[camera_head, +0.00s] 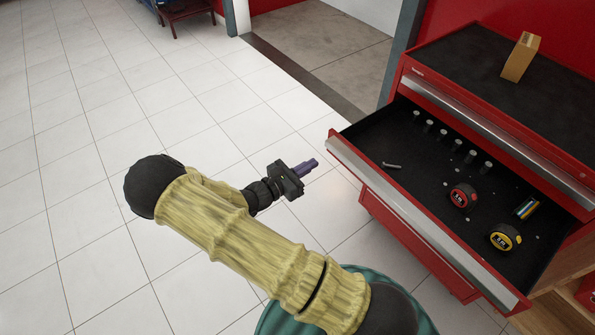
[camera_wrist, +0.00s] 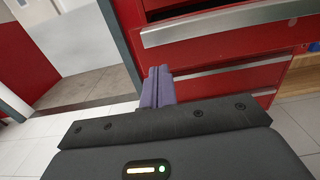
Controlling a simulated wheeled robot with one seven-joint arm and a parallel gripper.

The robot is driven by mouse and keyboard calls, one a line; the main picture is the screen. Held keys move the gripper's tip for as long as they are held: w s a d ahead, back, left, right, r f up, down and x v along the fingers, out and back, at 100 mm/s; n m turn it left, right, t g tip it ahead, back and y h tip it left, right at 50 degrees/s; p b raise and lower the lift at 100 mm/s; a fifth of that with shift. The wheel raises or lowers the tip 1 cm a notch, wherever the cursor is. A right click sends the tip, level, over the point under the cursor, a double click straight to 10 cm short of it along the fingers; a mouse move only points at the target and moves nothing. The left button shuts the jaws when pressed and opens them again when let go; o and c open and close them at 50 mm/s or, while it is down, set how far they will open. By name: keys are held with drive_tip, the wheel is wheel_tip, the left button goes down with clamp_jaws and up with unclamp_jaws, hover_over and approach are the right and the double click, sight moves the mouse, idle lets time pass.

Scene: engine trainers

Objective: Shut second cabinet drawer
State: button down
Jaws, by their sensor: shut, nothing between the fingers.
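The red tool cabinet (camera_head: 545,110) stands at the right in the head view. Its second drawer (camera_head: 425,225) is pulled far out, with a silver front edge and a black-lined inside. In the wrist view the open drawer's front (camera_wrist: 215,35) shows at the top, with closed drawers below it. My gripper (camera_head: 313,163) has purple fingers, is shut and empty, and is left of the drawer front, apart from it. In the wrist view its fingers (camera_wrist: 157,85) point toward the cabinet, and they overlap the drawer fronts in the picture.
In the drawer lie a red tape measure (camera_head: 462,196), a yellow tape measure (camera_head: 504,237) and several sockets. A tan box (camera_head: 521,57) stands on the cabinet top. The white tiled floor (camera_head: 90,230) to the left is clear. A grey post (camera_head: 402,50) stands behind the cabinet.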

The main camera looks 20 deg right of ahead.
drive_tip(key=x, duration=0.7)
drive_tip(key=shift+d, duration=0.3)
drive_tip(key=shift+w+d, duration=0.1)
drive_tip(key=shift+w, duration=0.05)
